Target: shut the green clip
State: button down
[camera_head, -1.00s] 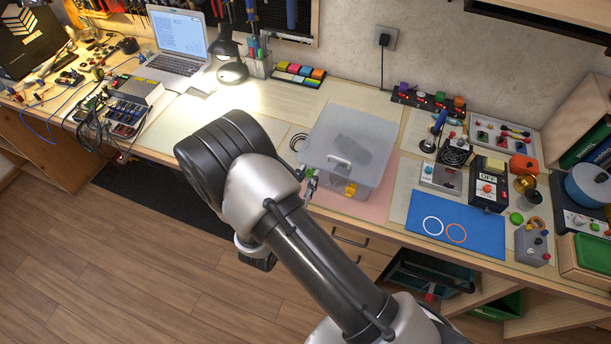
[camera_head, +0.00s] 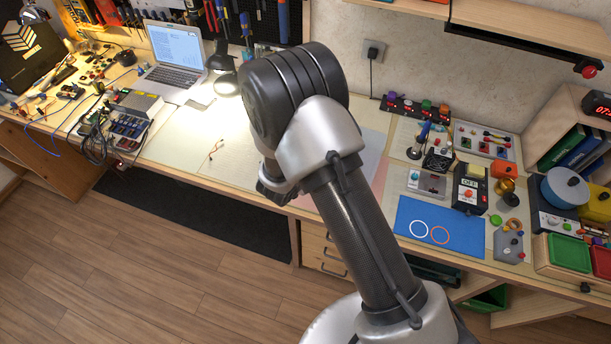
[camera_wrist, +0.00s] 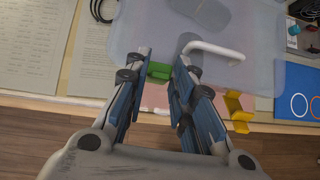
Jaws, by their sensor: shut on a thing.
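The green clip (camera_wrist: 159,71) is at the front edge of a translucent lidded box (camera_wrist: 120,35) in the wrist view. My gripper (camera_wrist: 161,64) is at the clip, with one finger on each side of it, shut on it. The fingers hide part of the clip, and I cannot tell how far it is folded down. A yellow clip (camera_wrist: 238,108) stands out from the same front side, right of my gripper. In the head view my arm hides the box, both clips and the gripper's fingers.
A white handle (camera_wrist: 213,50) rises on the lid, just right of my fingers. The bench's front edge runs close below the box. A blue mat (camera_head: 412,213) with two rings and several devices lie to the right. A laptop (camera_head: 175,55) stands at the back left.

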dwell(0.5)
jog(key=c, duration=1.5)
grip_release()
jog(key=v, duration=1.2)
jog(key=shift+w, duration=0.15)
jog(key=shift+d, duration=0.1)
